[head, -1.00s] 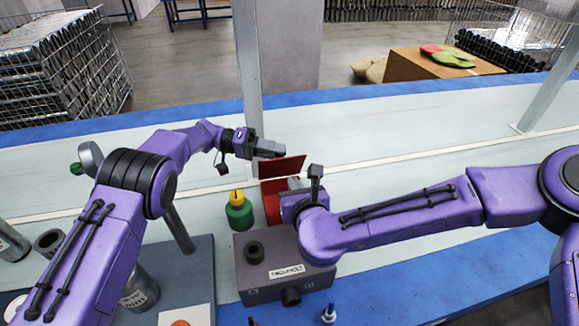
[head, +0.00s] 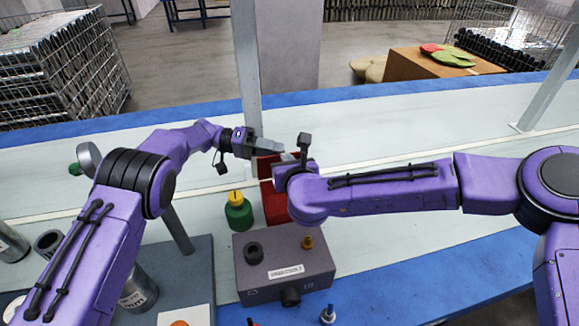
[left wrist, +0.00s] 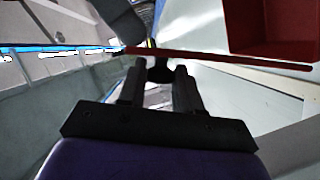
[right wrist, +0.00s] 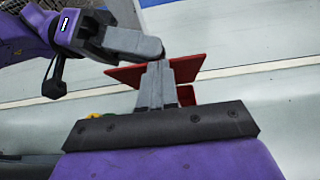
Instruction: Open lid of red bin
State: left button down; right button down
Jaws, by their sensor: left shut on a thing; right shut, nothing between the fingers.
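The red bin (head: 276,206) stands behind the grey box in the head view, partly hidden by my right arm. Its red lid (head: 265,168) is raised at the bin's back, and shows tilted in the right wrist view (right wrist: 128,76). In the left wrist view the lid (left wrist: 225,60) is a thin edge across the fingertips, with the bin (left wrist: 285,25) at upper right. My left gripper (head: 278,148) is shut at the lid's upper edge, apparently on the lid. My right gripper (right wrist: 156,75) is shut and empty, its fingertips overlapping the lid in view; contact is unclear.
A green container with a yellow top (head: 238,212) stands left of the bin. A grey box (head: 285,277) with a label and knobs stands in front. A grey post (head: 246,60) rises behind. The white conveyor surface (head: 420,130) to the right is mostly clear.

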pick_arm(q)
jog(key=c, duration=0.8)
grip_release()
jog(key=shift+s+d, duration=0.2)
jog(key=shift+s, duration=0.05)
